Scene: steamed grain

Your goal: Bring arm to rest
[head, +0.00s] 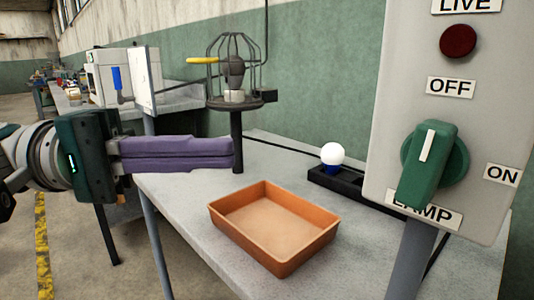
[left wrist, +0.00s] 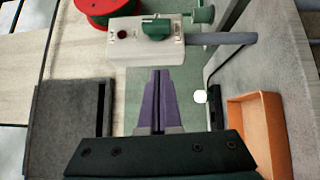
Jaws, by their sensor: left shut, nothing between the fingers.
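My left gripper (head: 233,153) reaches in from the left in the head view, its long purple fingers closed together with nothing between them. It is in the air above the left part of the grey table (head: 180,205), left of and above the orange tray (head: 221,220), apart from it. In the left wrist view the purple fingers (left wrist: 158,74) lie side by side and point at the grey switch box (left wrist: 125,52). My right gripper is in neither view.
The switch box (head: 388,110) with a green knob (head: 421,170) stands at the right. A white bulb (head: 332,154) sits in a black holder (head: 350,184). A caged lamp stand (head: 236,140) is close behind my fingertips. The tray is empty. A red spool (left wrist: 98,18) shows in the wrist view.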

